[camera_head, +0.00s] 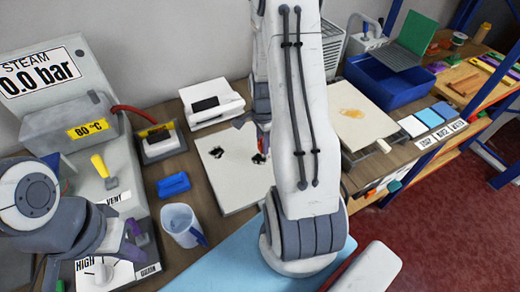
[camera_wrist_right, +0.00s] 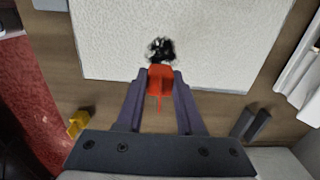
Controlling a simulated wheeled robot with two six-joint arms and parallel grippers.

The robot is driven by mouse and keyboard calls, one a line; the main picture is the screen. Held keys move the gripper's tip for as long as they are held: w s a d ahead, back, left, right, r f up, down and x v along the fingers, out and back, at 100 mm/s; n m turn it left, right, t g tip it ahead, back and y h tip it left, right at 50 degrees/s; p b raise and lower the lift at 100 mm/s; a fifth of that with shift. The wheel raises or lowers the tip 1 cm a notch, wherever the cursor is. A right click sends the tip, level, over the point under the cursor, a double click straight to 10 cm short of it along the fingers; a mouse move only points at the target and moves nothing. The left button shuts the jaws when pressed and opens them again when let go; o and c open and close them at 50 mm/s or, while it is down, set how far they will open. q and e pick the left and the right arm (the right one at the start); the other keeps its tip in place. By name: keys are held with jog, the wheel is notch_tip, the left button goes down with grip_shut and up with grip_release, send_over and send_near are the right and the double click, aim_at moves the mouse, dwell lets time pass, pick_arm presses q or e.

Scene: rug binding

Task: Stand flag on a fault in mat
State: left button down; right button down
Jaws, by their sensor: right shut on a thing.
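A pale mat (camera_head: 232,185) lies on the bench and shows two dark, ragged faults, one at left (camera_head: 217,152) and one at right (camera_head: 258,158). In the right wrist view the mat (camera_wrist_right: 200,40) fills the upper part, with one black fault (camera_wrist_right: 160,47) just beyond the flag. My right gripper (camera_wrist_right: 160,88) is shut on a red flag (camera_wrist_right: 160,77). In the head view my right arm hides most of this gripper; a bit of red shows near the right fault. Whether the flag touches the mat I cannot tell. My left gripper (camera_head: 136,240) is at the lower left, by the steam unit, away from the mat.
A steam unit (camera_head: 65,128) stands at left. A blue brush-like block (camera_head: 173,184) and a white jug (camera_head: 181,222) lie between it and the mat. A white device (camera_head: 211,103) is behind the mat. A blue bin (camera_head: 385,82) and another stained mat (camera_head: 352,115) are at right.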

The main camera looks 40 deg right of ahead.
aim_at(261, 152)
jog(key=shift+w+a+f, duration=0.2)
jog(key=shift+a+f, duration=0.1)
jog(key=shift+f, duration=0.15)
notch_tip(261, 152, down, 3)
jog(key=shift+f+p, duration=0.1)
jog(key=shift+p, duration=0.45)
jog(key=shift+f, duration=0.15)
jog(key=shift+f, duration=0.2)
jog(key=c, duration=0.5)
grip_release()
jog(key=shift+c, duration=0.2)
jog(key=shift+r, duration=0.1)
